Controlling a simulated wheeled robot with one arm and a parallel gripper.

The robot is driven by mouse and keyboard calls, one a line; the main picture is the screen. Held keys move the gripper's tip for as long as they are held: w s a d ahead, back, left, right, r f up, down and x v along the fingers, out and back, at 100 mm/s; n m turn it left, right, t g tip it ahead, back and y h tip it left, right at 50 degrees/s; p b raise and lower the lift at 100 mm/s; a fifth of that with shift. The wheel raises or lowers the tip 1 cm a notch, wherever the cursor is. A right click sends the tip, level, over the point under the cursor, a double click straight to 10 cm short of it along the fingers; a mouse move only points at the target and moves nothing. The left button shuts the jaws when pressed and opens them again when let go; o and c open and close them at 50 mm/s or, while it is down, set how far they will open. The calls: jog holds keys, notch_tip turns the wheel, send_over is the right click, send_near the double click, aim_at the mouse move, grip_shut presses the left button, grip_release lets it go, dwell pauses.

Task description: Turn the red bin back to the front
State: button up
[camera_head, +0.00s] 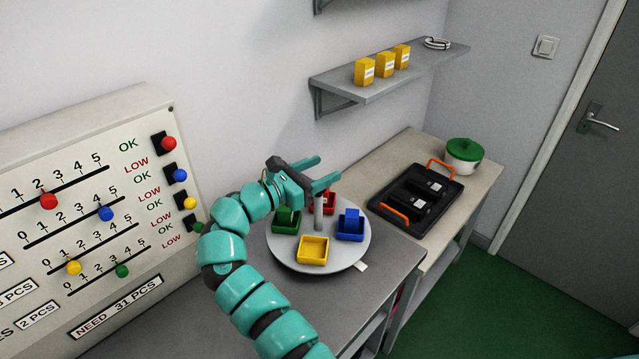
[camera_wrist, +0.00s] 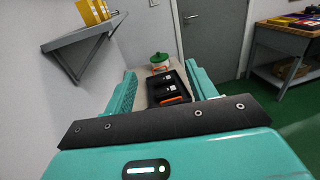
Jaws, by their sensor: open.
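A round light-grey turntable (camera_head: 285,252) stands on the grey bench and carries several small bins around a centre post (camera_head: 318,218). The red bin (camera_head: 328,207) is on the far side, partly hidden behind my gripper and the post. The yellow bin (camera_head: 313,250) is on the near side, the green bin (camera_head: 286,222) on the left and the blue bin (camera_head: 350,226) on the right. My gripper (camera_head: 328,169) is open and empty, held above the far side of the turntable. In the wrist view its fingers (camera_wrist: 160,85) stand wide apart; no bin shows there.
A black tray (camera_head: 415,197) with orange handles and a pot with a green lid (camera_head: 464,152) stand on the bench to the right. A wall shelf (camera_head: 390,80) with yellow boxes hangs behind. A slider board (camera_head: 100,210) stands at left. A white tag (camera_head: 361,266) lies at the turntable's edge.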

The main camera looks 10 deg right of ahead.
jog(key=s+a+r+b, duration=0.1)
jog(key=s+r+b, duration=0.4)
jog(key=s+b, duration=0.5)
jog(key=shift+a+r+b, duration=0.2)
jog(key=shift+b, duration=0.45)
jog(key=shift+c, duration=0.5)
